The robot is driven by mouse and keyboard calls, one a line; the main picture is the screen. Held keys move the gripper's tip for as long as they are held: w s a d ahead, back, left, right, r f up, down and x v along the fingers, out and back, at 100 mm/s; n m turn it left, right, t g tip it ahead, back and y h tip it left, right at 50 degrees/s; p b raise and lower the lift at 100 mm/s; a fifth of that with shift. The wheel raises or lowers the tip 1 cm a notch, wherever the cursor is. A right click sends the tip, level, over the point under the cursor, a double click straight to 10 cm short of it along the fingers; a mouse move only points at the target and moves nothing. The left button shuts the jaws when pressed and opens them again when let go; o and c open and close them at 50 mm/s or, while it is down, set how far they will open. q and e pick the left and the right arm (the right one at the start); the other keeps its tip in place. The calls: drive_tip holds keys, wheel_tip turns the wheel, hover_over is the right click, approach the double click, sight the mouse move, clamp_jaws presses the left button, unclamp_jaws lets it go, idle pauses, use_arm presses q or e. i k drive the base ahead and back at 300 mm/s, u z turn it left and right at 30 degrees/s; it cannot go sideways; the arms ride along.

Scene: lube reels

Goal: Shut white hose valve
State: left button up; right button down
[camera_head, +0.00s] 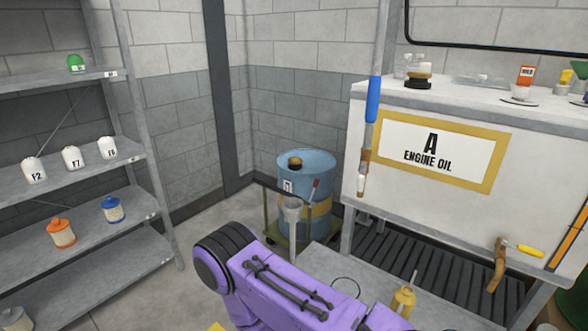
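A pale grey-white hose (383,35) hangs down in front of the white tank at right of centre. A long blue sleeve or lever (373,99) lies in line with it. Below that are a brownish fitting (366,155) and a pale tip (361,184). I cannot tell for sure which part is the valve. A brass tap (498,265) with a yellow handle (530,251) sits low on the tank front; the handle points right. Neither of my grippers is in view.
The white tank (360,211) is labelled "A ENGINE OIL". A purple body (285,295) with a black wheel-like end fills the lower middle. Metal shelves (75,175) hold jars at left.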

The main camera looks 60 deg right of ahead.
sight(363, 164)
drive_tip(key=i, duration=1.3)
drive_tip(key=z, duration=2)
